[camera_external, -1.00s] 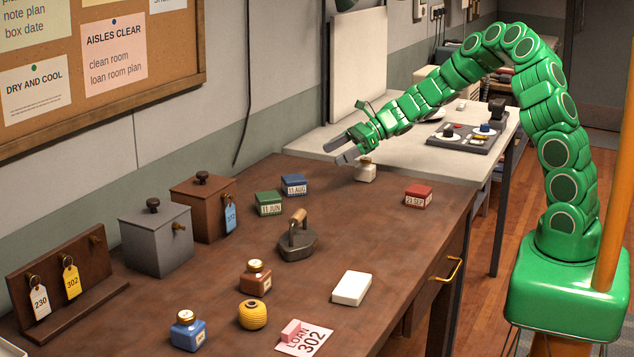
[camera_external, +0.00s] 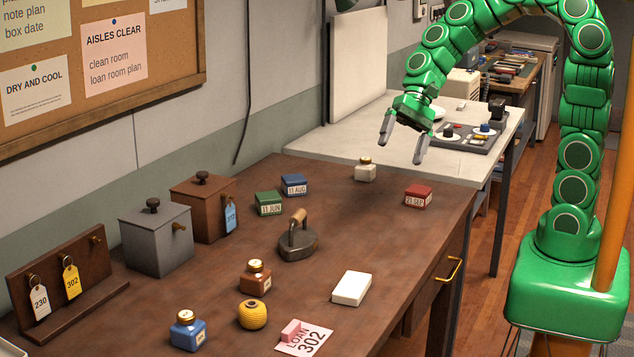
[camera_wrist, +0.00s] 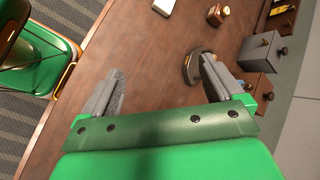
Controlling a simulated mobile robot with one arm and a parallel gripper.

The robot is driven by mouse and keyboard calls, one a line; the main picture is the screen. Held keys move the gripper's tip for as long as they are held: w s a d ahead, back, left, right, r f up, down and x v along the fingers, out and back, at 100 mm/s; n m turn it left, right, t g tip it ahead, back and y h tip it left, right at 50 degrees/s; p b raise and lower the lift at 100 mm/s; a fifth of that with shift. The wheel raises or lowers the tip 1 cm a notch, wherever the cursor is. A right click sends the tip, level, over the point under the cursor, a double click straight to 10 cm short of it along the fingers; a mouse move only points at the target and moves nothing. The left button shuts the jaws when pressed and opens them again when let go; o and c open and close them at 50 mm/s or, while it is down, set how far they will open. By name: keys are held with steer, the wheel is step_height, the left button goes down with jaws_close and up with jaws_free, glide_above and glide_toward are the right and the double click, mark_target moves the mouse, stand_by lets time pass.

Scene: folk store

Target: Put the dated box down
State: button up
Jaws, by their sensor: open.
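Three small dated boxes stand on the brown table (camera_external: 400,262): a green one marked 11 JUN (camera_external: 269,204), a blue one marked 11 AUG (camera_external: 294,185) and a red one marked with a SEP date (camera_external: 418,196). The red box is alone near the right edge; the green and blue ones stand close together toward the wall. My gripper (camera_external: 403,152) is open and empty, pointing down above the table's far end, up and left of the red box in the picture. In the wrist view the open jaws (camera_wrist: 163,68) have nothing between them but bare tabletop beyond.
A flat iron (camera_external: 297,243) stands mid-table, also seen in the wrist view (camera_wrist: 191,70). A white-bodied bottle (camera_external: 365,171) stands near the far end. A white block (camera_external: 352,288), a brown bottle (camera_external: 256,278) and a pink loan card (camera_external: 313,342) are nearer. Tabletop between iron and red box is clear.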

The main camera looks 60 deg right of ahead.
steer(key=s+d+n+g+h, duration=0.1)
steer(key=s+d+n+h, duration=0.3)
steer(key=s, duration=0.8)
steer(key=s+d+n+g+h, duration=0.1)
steer(key=s+d+n+h, duration=0.3)
steer(key=s+d, duration=0.3)
steer(key=s, duration=0.5)
steer(key=shift+f, duration=0.25)
steer(key=shift+o, duration=0.4)
steer(key=shift+d, duration=0.1)
steer(key=shift+o, duration=0.2)
steer(key=shift+w, duration=0.1)
steer(key=w+d+r, duration=0.3)
steer(key=w+r, duration=0.1)
steer(key=w, duration=0.5)
steer(key=w+d+r+t, duration=0.1)
steer(key=w+d+r, duration=0.3)
steer(key=w, duration=0.4)
steer(key=w+d+r, duration=0.3)
steer(key=w+r, duration=0.2)
steer(key=w, duration=0.4)
step_height(320, 180, down, 10)
steer(key=shift+s+d+f+n, duration=0.15)
steer(key=shift+d+n, duration=0.05)
steer(key=shift+n, duration=0.1)
